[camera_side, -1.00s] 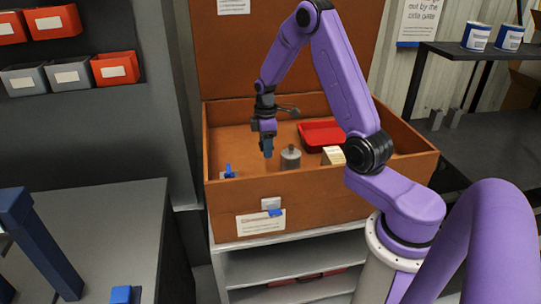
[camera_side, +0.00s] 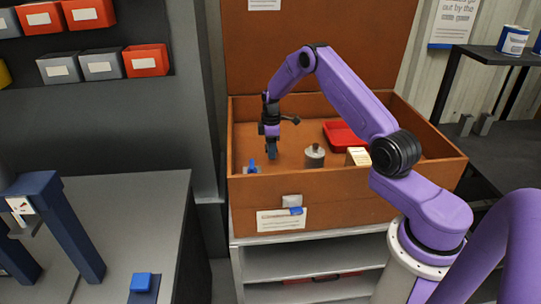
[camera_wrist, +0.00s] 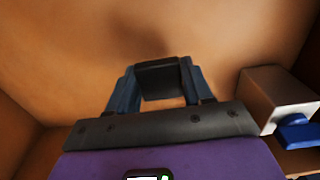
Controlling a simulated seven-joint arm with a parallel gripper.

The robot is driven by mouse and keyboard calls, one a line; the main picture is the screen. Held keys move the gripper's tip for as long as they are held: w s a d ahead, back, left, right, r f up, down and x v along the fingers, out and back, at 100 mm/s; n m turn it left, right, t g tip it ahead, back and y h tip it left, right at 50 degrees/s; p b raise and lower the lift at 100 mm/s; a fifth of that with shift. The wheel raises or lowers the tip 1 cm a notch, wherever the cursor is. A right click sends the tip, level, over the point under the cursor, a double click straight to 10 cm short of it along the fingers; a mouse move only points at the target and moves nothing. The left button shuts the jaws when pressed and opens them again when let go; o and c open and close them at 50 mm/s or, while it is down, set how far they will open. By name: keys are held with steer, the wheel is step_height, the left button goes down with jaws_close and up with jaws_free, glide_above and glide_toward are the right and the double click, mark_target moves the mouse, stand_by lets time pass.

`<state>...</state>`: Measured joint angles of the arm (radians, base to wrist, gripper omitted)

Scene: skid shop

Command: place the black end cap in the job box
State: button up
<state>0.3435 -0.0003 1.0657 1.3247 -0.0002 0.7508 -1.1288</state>
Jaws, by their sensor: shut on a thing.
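The black end cap (camera_wrist: 160,79) is held between the two blue fingers of my gripper (camera_wrist: 155,88) in the wrist view. The brown floor of the job box shows just beyond it, with a soft shadow. In the side view my gripper (camera_side: 271,150) points down inside the open job box (camera_side: 350,183), in its left half. The cap is too small to make out there. I cannot tell whether the cap touches the box floor.
Inside the box, a grey canister (camera_side: 315,157) stands right of my gripper, beside a pale labelled block (camera_side: 358,157) and a red tray (camera_side: 345,136). A small blue item (camera_side: 251,167) is near the front left wall. A grey bench (camera_side: 130,215) stands left.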

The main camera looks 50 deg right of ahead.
steer(key=shift+w+d+f, duration=0.1)
steer(key=shift+w+f, duration=0.1)
steer(key=shift+f, duration=1.55)
steer(key=shift+f, duration=0.15)
steer(key=o, duration=1.1)
